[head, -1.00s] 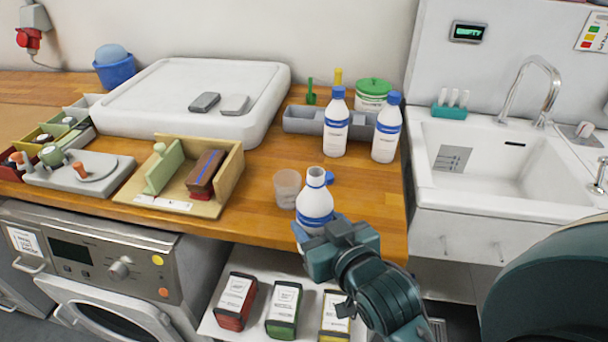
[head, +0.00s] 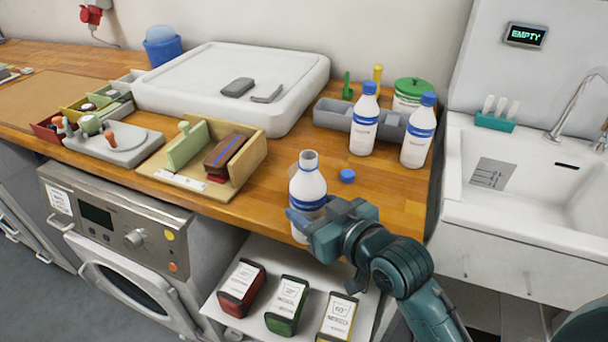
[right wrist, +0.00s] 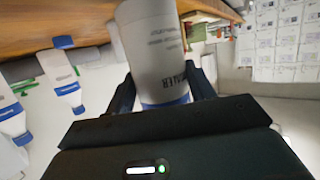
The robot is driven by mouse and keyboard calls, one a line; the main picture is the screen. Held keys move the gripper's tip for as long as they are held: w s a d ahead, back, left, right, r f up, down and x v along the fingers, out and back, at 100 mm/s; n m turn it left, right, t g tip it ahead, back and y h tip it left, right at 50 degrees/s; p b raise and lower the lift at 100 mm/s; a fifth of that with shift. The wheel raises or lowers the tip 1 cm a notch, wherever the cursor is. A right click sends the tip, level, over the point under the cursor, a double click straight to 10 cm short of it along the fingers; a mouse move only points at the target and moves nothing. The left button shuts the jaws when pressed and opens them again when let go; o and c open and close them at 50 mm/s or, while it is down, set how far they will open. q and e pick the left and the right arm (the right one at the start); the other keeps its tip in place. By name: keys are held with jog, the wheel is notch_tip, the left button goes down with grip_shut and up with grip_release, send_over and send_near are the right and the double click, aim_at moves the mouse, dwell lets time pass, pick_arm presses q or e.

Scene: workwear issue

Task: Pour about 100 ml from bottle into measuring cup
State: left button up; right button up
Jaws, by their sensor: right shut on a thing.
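A white bottle with blue bands (head: 307,188) is near the counter's front edge in the head view. Its neck is open and it stands about upright; its base is partly hidden by my gripper. My right gripper (head: 306,222) is shut on its lower part. The right wrist view shows the bottle's printed side (right wrist: 155,45) between the fingers (right wrist: 165,85). A blue cap (head: 347,176) lies on the counter right of the bottle. The measuring cup does not show now; the bottle may hide it. My left gripper is not in view.
Two capped white bottles (head: 364,125) (head: 418,137) stand by a grey tray (head: 333,114) at the back right. A wooden stand (head: 245,180) lies to the left. Boxes (head: 287,302) sit on a shelf below. The sink (head: 530,220) is at the right.

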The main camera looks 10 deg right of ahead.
aim_at(293, 207)
jog(key=w+a+n+y, duration=0.1)
jog(key=a+n+g+y+b, duration=0.1)
jog(key=a, duration=0.1)
jog(key=w+a+n+g+y, duration=0.1)
jog(key=shift+w+a+f+y+b, duration=0.2)
jog(key=shift+w+f+y+b, duration=0.05)
jog(key=shift+w+y+b, duration=0.1)
jog(key=w+n+g+y, duration=0.1)
jog(key=w+a+n+g+b, duration=0.1)
jog(key=shift+n+y, duration=0.3)
jog(key=shift+y, duration=0.05)
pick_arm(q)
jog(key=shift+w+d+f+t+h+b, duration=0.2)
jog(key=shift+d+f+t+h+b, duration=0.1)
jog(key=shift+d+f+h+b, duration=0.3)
pick_arm(e)
jog(key=shift+w+r+n+g+y, duration=0.2)
jog(key=shift+w+n+g+y, duration=0.3)
jog(key=shift+g, duration=0.1)
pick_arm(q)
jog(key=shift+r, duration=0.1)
pick_arm(e)
jog(key=shift+m, duration=0.3)
